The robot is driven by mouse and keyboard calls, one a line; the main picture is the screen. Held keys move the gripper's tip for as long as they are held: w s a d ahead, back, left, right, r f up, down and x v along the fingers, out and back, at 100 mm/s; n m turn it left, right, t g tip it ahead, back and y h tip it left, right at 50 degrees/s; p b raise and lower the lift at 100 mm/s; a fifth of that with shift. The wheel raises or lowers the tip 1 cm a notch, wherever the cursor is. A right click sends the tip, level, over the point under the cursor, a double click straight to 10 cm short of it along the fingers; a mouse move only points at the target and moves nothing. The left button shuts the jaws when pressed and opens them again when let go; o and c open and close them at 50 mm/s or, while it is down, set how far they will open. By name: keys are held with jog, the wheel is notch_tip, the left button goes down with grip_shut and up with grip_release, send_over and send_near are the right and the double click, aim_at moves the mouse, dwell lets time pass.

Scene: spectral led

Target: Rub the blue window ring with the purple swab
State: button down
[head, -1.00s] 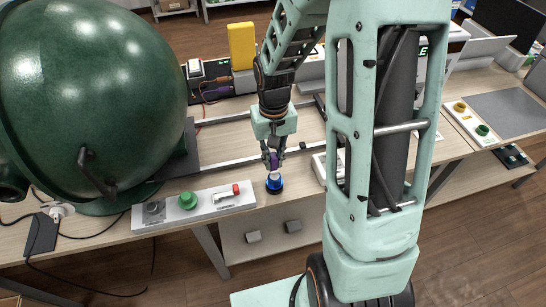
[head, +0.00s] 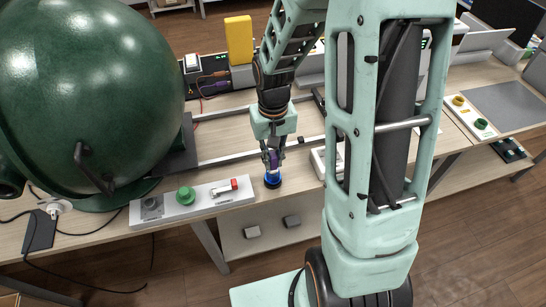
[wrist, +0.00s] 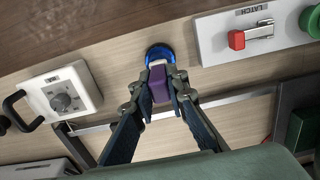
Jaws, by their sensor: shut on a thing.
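The purple swab (wrist: 158,85) is held between the fingers of my gripper (wrist: 154,92), which is shut on it. Its pale tip points at the blue window ring (wrist: 158,50); from these views I cannot tell whether they touch. In the head view my gripper (head: 272,157) hangs over the blue window ring (head: 273,181), which stands near the table's front edge. The swab and fingers hide part of the ring there.
A white panel (head: 174,210) with a green knob and a red-handled latch (head: 234,184) stands left of the ring. A white dial box (wrist: 83,75) is on the other side. A large green sphere (head: 85,90) fills the left. Metal rails cross the table behind.

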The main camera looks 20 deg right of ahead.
jog(key=shift+f, duration=0.45)
jog(key=shift+r, duration=0.1)
jog(key=shift+s+b, duration=0.3)
jog(key=shift+s, duration=0.75)
jog(key=shift+s, duration=0.1)
jog(key=shift+w, duration=0.2)
dwell(0.3)
jog(key=shift+w+r, duration=0.15)
jog(key=shift+w, duration=1.75)
jog(key=shift+s, duration=1.9)
